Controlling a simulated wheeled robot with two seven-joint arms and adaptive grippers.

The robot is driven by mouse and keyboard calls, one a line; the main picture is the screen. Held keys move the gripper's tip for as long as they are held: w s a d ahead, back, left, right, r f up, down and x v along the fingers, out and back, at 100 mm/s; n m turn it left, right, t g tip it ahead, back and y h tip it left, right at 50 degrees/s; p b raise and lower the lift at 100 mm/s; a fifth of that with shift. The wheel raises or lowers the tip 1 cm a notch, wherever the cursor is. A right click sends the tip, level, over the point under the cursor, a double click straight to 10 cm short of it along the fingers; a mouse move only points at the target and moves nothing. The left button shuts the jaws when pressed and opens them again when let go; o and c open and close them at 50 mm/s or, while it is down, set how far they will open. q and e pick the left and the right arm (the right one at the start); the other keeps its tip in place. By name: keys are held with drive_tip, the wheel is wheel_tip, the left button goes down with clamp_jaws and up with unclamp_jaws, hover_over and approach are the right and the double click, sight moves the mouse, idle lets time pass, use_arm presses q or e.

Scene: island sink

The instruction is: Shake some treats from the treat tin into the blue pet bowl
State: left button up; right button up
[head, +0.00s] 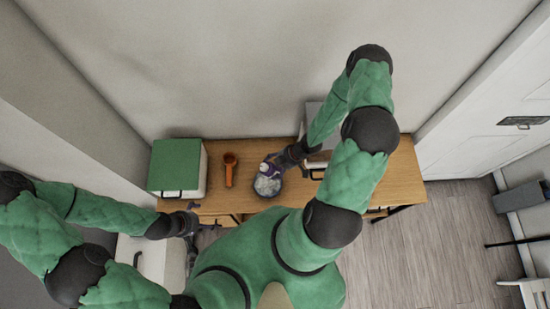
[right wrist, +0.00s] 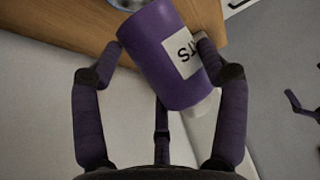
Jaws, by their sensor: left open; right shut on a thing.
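The purple treat tin (right wrist: 153,52) with a white label is held between the fingers of my right gripper (right wrist: 160,75) and is tilted in the right wrist view. In the head view the tin (head: 265,168) is small and partly hidden by my right gripper (head: 280,162), just above or at the far side of the pet bowl (head: 268,187). The bowl looks grey-blue and sits on the desk. Whether the pale patch inside it is treats, I cannot tell. A bit of the bowl (right wrist: 126,4) shows at the right wrist view's top edge. My left gripper (head: 193,215) is open and empty by the desk's front left edge.
The wooden desk (head: 398,183) stands against the wall. A green-topped white box (head: 175,163) stands at its left end, with an orange object (head: 230,168) to its right. A grey box-like thing behind my right arm is partly hidden. The desk's right end looks clear.

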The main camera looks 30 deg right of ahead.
drive_tip(key=shift+f+g+h+b, duration=1.25)
drive_tip(key=shift+h+b, duration=0.55)
drive_tip(key=shift+b, duration=5)
drive_tip(key=f+g+h+b, duration=0.1)
drive_tip(key=h+b, duration=0.1)
drive_tip(key=b, duration=0.2)
drive_tip(key=shift+f+h, duration=0.3)
drive_tip(key=shift+f, duration=0.05)
drive_tip(key=f+g+h+b, duration=0.1)
drive_tip(key=h, duration=0.1)
drive_tip(key=f+g+h+b, duration=0.1)
drive_tip(key=b, duration=0.1)
drive_tip(key=shift+w+a+f+g+h, duration=0.1)
drive_tip(key=shift+a+f+g+h, duration=0.2)
drive_tip(key=shift+h, duration=0.1)
drive_tip(key=shift+w+a+f+g+h+b, duration=0.15)
drive_tip(key=shift+g+h+b, duration=0.2)
drive_tip(key=shift+h+b, duration=0.2)
drive_tip(key=shift+w+a+g+h+b, duration=0.1)
drive_tip(key=shift+g+h+b, duration=0.25)
drive_tip(key=shift+h, duration=0.3)
